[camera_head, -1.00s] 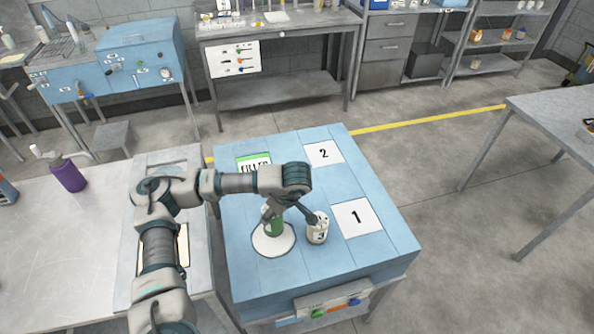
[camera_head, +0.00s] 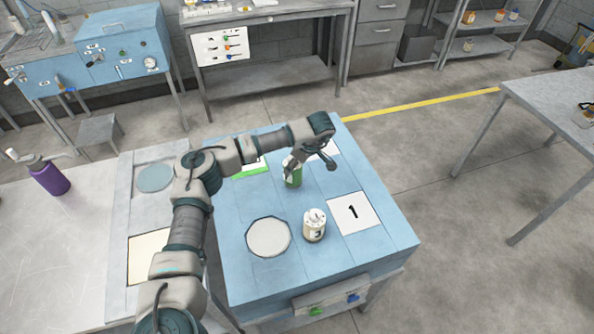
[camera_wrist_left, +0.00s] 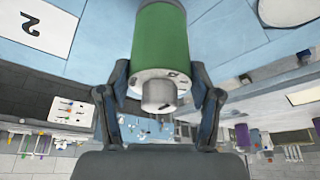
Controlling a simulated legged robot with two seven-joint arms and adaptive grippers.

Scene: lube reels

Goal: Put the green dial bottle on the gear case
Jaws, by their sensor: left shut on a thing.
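The green bottle (camera_head: 293,174) is held by my left gripper (camera_head: 297,164), over the back part of the blue bench top (camera_head: 285,205). In the left wrist view the green bottle (camera_wrist_left: 160,38), with its pale end and grey nozzle, sits between the fingers of my left gripper (camera_wrist_left: 160,85), which are closed on its sides. The head view does not make clear how high it hangs. No label identifies the gear case. My right gripper is not in view.
A purple bottle (camera_head: 49,178) stands left.

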